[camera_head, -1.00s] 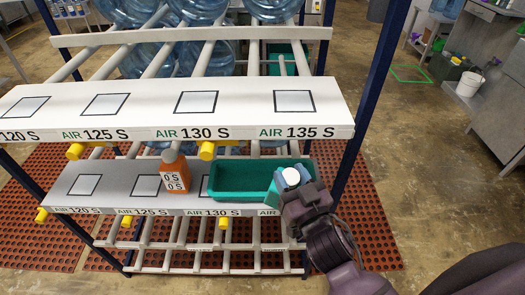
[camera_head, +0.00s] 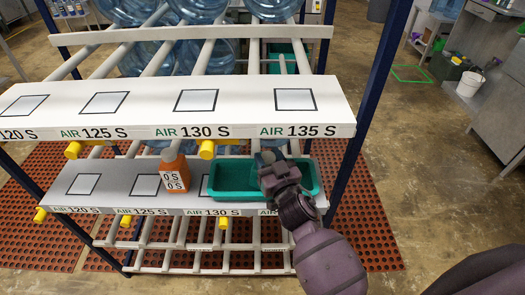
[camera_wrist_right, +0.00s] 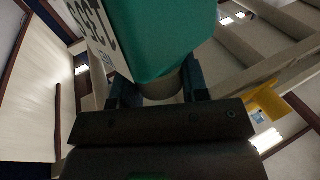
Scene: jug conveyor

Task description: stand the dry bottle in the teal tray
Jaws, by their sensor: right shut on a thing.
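The teal tray (camera_head: 228,193) sits on the lower grey shelf at its right end. My right gripper (camera_head: 270,170) is over the tray's right half and hides part of it. In the right wrist view it (camera_wrist_right: 158,98) is shut on the pale neck of a teal bottle (camera_wrist_right: 165,40) with a white label, only partly legible. In the head view little of this bottle shows past the gripper, so I cannot tell its tilt or whether it touches the tray. An orange bottle (camera_head: 174,173) labelled "0 S" stands left of the tray. My left gripper is not in view.
The upper white shelf (camera_head: 150,122) has square marks and AIR time labels and overhangs the lower shelf (camera_head: 110,178). A blue post (camera_head: 352,145) rises right of the tray. Large water jugs (camera_head: 195,60) lie behind. Yellow knobs (camera_head: 207,149) stick out at the shelf edges.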

